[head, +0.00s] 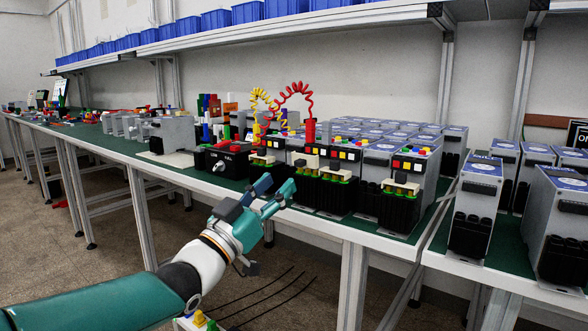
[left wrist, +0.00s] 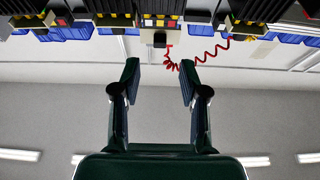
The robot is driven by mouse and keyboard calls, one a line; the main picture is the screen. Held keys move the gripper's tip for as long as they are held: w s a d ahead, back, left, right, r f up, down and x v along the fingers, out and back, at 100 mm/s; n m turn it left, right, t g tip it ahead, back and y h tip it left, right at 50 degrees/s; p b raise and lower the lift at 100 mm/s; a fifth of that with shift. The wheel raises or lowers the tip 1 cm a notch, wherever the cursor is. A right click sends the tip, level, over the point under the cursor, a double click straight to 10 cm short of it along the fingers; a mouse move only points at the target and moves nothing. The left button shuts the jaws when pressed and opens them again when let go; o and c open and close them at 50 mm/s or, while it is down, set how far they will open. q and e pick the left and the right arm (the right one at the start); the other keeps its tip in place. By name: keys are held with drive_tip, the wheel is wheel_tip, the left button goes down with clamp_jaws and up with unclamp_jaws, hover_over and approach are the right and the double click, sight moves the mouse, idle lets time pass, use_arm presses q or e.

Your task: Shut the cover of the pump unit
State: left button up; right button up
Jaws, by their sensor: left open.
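Several grey units with black lower fronts, cream-coloured front pieces and red and yellow blocks stand in a row on the green bench top; one is the rightmost of this row (head: 408,180). I cannot tell which is the pump unit, or how its cover stands. My left gripper (head: 276,190) is open and empty in front of the bench edge, below and before the left units of the row, apart from them. In the left wrist view its two fingers (left wrist: 159,75) are spread with nothing between them, and unit fronts (left wrist: 160,20) show along the top. My right gripper is not in view.
A black box with a knob (head: 221,163) sits left of the row. Red (head: 296,95) and yellow coiled cords rise behind. More grey units (head: 470,205) stand on the bench at right. Blue bins (head: 248,12) line the shelf above.

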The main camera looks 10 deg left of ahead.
sight(297, 164)
use_arm(q)
drive_tip(key=x, duration=0.6)
drive_tip(key=shift+w+d+r, duration=0.15)
drive_tip(key=shift+w, duration=0.1)
drive_tip(key=shift+c, duration=0.2)
clamp_jaws()
